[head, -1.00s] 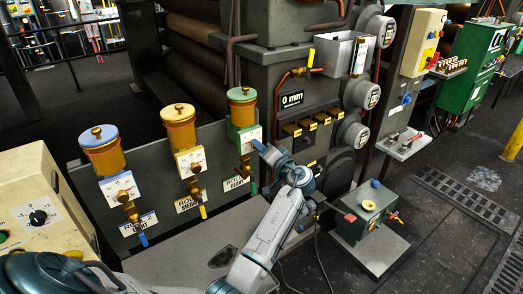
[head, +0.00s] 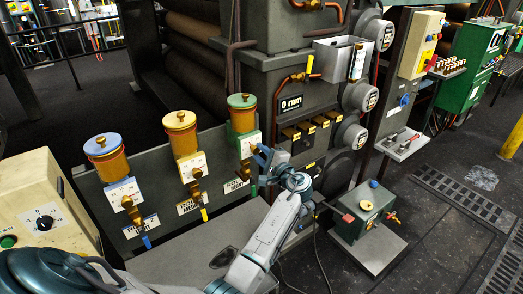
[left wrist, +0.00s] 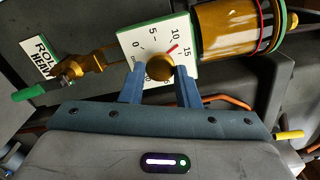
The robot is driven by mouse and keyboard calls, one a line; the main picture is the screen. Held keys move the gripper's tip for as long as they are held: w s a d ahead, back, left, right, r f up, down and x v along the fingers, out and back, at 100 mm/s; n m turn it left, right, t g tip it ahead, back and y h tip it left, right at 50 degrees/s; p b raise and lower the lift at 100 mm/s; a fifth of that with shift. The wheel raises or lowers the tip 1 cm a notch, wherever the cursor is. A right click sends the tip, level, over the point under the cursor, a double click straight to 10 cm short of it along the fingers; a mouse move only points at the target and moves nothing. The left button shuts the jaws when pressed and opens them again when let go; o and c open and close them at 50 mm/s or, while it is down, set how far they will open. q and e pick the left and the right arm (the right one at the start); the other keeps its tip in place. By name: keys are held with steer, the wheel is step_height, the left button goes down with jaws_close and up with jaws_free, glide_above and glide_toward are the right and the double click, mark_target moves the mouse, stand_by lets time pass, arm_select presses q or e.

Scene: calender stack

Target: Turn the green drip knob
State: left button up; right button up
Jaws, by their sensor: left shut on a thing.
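The drip knob (left wrist: 159,67) of the green-topped oiler is a round brass knob at the centre of a white, green-edged dial in the left wrist view. My left gripper (left wrist: 160,76) is shut on it, one blue finger on each side. A red pointer (left wrist: 171,50) on the dial points between 10 and 15. In the head view, the green oiler (head: 242,115) is the rightmost of three, and my left gripper (head: 261,157) is at its dial, hiding the knob. The right gripper is not in view.
The yellow-topped oiler (head: 181,134) and blue-topped oiler (head: 106,158) stand to the left on the same grey panel. A brass valve with a green handle (left wrist: 28,93) hangs below the dial. A small green box (head: 363,212) stands on the right.

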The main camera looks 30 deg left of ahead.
arm_select(q)
steer(key=m+p, duration=0.1)
steer(key=m, duration=0.1)
steer(key=m+p, duration=0.3)
steer(key=m, duration=0.1)
steer(key=shift+a+r, duration=0.1)
steer(key=shift+r, duration=0.2)
steer(key=m+p, duration=0.5)
steer(key=m, duration=0.1)
steer(key=shift+a+m, duration=0.1)
steer(key=shift+m, duration=0.3)
steer(key=shift+m+p, duration=0.5)
steer(key=shift+m, duration=0.4)
steer(key=m, duration=0.2)
steer(key=shift+s+f+m, duration=0.1)
steer(key=shift+m, duration=0.2)
steer(key=m, duration=0.5)
steer(key=shift+m, duration=0.3)
steer(key=o, duration=0.9)
steer(key=shift+o, duration=0.2)
steer(key=shift+a+f, duration=0.1)
steer(key=shift+f, duration=0.1)
